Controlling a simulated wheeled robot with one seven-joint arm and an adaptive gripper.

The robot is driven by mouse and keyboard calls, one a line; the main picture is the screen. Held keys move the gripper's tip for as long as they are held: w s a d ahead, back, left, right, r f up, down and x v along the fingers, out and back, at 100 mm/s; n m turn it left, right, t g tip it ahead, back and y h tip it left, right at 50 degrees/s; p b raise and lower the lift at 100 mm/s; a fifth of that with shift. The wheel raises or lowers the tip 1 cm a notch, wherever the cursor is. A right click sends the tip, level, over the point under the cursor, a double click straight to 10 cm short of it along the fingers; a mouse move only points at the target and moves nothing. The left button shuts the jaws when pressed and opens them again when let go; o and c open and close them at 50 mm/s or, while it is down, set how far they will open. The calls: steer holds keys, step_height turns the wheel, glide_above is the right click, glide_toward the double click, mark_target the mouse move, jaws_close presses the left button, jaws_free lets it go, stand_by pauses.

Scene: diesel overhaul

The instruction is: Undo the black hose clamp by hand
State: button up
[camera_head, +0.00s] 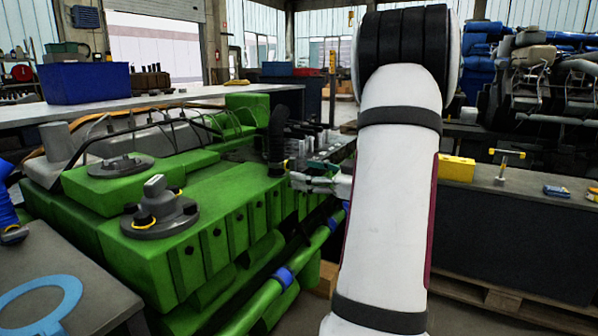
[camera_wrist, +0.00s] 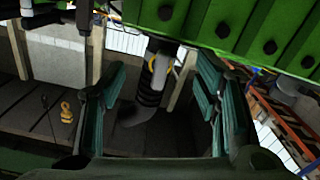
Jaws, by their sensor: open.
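A black ribbed hose (camera_head: 277,132) rises from the far end of the green engine (camera_head: 205,225). Its lower end has a dark band, where the black clamp (camera_head: 277,169) seems to sit, with a small yellow ring (camera_head: 286,163) beside it. My gripper (camera_head: 305,181) is just right of the hose's foot. In the wrist view my gripper (camera_wrist: 162,85) is open, with its green-padded fingers apart. The hose (camera_wrist: 150,92) and yellow ring (camera_wrist: 151,63) show in the gap between them, beyond the fingertips. Nothing is held. The clamp's fastening is too small and dark to make out.
Metal fittings (camera_head: 318,140) stand close behind the hose. A dark bench (camera_head: 515,232) on the right carries a yellow box (camera_head: 457,168) and small tools. A grey table (camera_head: 75,268) is at front left. A blue bin (camera_head: 85,83) stands on the bench behind.

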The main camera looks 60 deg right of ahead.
steer(key=shift+s+r, duration=0.1)
steer(key=shift+s, duration=0.3)
